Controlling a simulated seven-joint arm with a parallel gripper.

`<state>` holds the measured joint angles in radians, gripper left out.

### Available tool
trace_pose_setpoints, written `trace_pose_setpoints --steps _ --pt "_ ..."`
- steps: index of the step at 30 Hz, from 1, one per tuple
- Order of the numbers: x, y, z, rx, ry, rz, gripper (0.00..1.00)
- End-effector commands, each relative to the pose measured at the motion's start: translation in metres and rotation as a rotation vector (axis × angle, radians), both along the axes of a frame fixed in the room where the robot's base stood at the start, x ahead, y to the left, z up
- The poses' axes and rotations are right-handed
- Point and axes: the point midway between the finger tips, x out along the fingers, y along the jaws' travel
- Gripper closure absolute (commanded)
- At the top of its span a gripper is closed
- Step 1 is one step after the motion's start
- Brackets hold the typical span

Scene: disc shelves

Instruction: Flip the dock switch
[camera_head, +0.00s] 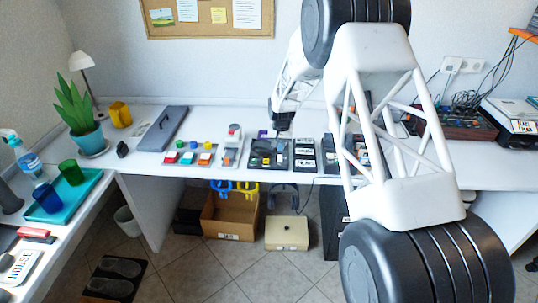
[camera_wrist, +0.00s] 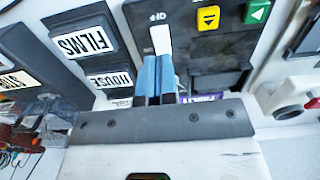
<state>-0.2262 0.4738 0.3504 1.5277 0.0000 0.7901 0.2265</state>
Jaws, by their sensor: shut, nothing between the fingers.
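The dock (camera_wrist: 205,55) is a black panel with a white switch lever (camera_wrist: 160,38), a yellow button (camera_wrist: 208,18) and a green button (camera_wrist: 257,12). In the head view, the dock (camera_head: 258,164) lies on the back desk, and my arm partly covers that area. My gripper (camera_wrist: 158,62) has its blue-grey fingers shut with nothing between them. Its tips are right at the near end of the white lever in the wrist view; I cannot tell whether they touch. In the head view, my gripper (camera_head: 279,132) is over the dock's back edge, its tips hard to make out.
Black plates labelled FILMS (camera_wrist: 81,40) and HOUSE (camera_wrist: 111,78) lie beside the dock. A white unit with a red knob (camera_wrist: 313,103) is on its other side. In the head view, coloured blocks (camera_head: 187,158) and a grey case (camera_head: 163,128) lie left.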

Motion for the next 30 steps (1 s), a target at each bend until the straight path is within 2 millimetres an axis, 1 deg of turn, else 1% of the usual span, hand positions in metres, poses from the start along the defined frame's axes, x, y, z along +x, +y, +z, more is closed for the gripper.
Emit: trace_pose_setpoints --steps 9,25,30 --pt "0.0 0.0 0.016 0.0 -0.001 0.0 1.0" --pt "0.0 0.0 0.018 0.0 -0.001 0.0 1.0" --pt "-0.004 -0.003 0.026 0.001 -0.004 -0.001 1.0"
